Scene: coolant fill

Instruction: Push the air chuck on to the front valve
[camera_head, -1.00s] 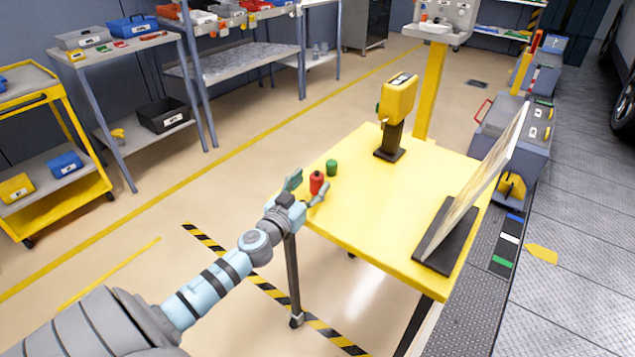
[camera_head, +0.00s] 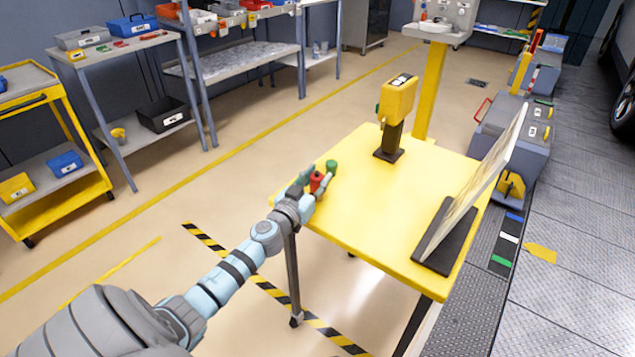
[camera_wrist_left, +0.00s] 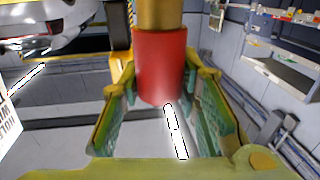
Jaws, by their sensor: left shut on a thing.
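My left gripper (camera_head: 315,183) is shut on the red cylinder, with a finger on either side. I cannot tell whether this is the air chuck. A small green cylinder (camera_head: 331,165) is just beyond the gripper, close to one fingertip. No front valve can be made out. My right gripper is not in view.
The yellow table (camera_head: 365,215) is bare in its middle. A yellow device on a dark stand (camera_head: 397,105) is at its back. A tilted panel on a black base (camera_head: 442,240) stands at the right. Shelves and a yellow cart (camera_head: 50,135) are at the left.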

